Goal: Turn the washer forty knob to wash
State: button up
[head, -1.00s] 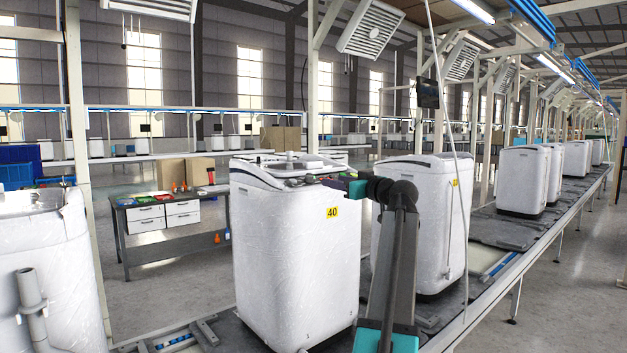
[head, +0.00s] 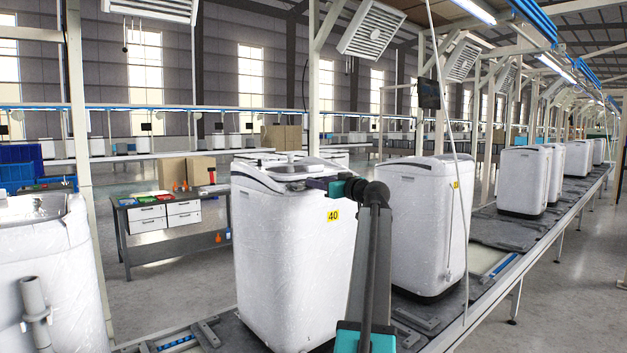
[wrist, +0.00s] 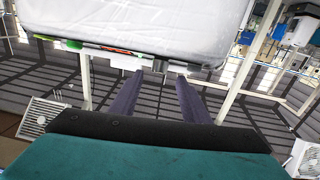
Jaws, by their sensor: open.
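The washer marked 40 (head: 290,255) stands wrapped in clear film on the line, its yellow label (head: 333,215) on the side facing right. Its top edge has a dark and light control strip. My gripper (head: 315,183) is at the top right edge of this washer in the head view. In the wrist view the washer's white wrapped body (wrist: 170,25) fills the top, with a strip of green, red and white parts along its edge. My gripper (wrist: 160,76) is open there, its two purple-grey fingers reaching that strip. I cannot make out the knob or tell whether the fingers touch it.
A second wrapped washer (head: 425,220) stands close behind my arm, with more along the line to the right. Another washer (head: 45,270) with a grey pipe is at the left. A dark workbench (head: 125,235) with white drawers stands behind. A white post (head: 85,180) rises at left.

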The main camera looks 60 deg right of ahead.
aim_at(314, 190)
jog(key=shift+p+x, duration=0.35)
jog(key=shift+x, duration=1.75)
jog(key=shift+c, duration=0.5)
jog(key=c, duration=0.9)
jog(key=shift+a+f, duration=0.15)
jog(key=shift+a, duration=0.05)
jog(key=shift+c, duration=0.2)
jog(key=shift+r, duration=0.2)
